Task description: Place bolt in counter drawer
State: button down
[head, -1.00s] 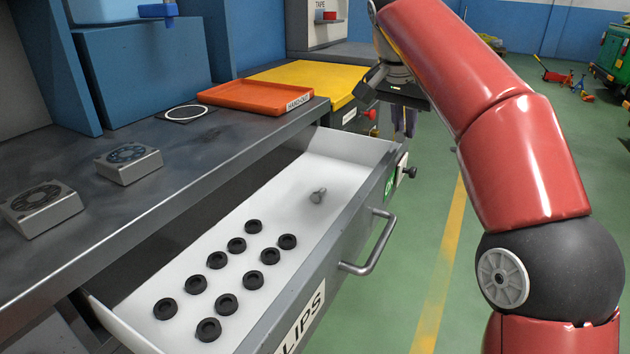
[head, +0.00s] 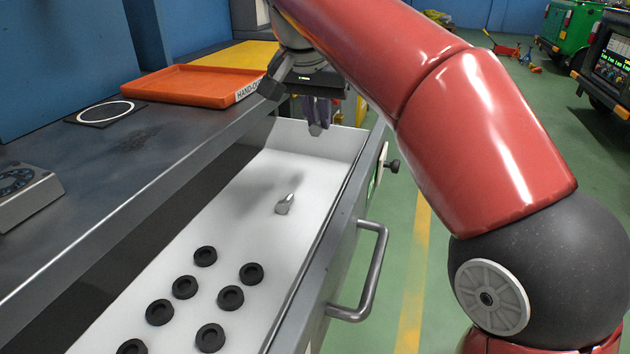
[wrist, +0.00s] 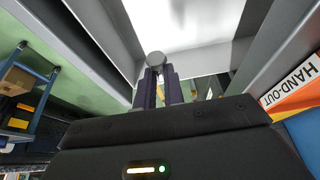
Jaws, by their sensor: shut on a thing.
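My gripper (head: 317,128) has dark purple fingers pointing down over the far end of the open counter drawer (head: 341,142). In the wrist view the fingers (wrist: 158,85) are shut on a bolt, whose round grey head (wrist: 156,59) shows at the fingertips; the rest of it is mostly hidden between them. The drawer's white floor lies beyond it. Another silver bolt (head: 285,205) lies on the drawer floor, nearer the camera than my gripper and apart from it.
Several black rings (head: 231,298) lie in the near part of the drawer. The drawer handle (head: 372,275) sticks out at the right. An orange hand-out tray (head: 190,86) stands on the counter (head: 110,165). White floor around the loose bolt is clear.

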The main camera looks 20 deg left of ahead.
aim_at(320, 182)
notch_tip(320, 182, down, 11)
jog(key=b, duration=0.2)
jog(key=shift+r+b, duration=0.1)
jog(key=shift+b, duration=0.25)
jog(key=c, duration=1.5)
grip_release()
jog(key=shift+r, duration=0.15)
jog(key=p+v, duration=0.3)
jog(key=v, duration=0.8)
jog(key=shift+s+r, duration=0.2)
jog(key=shift+r, duration=0.15)
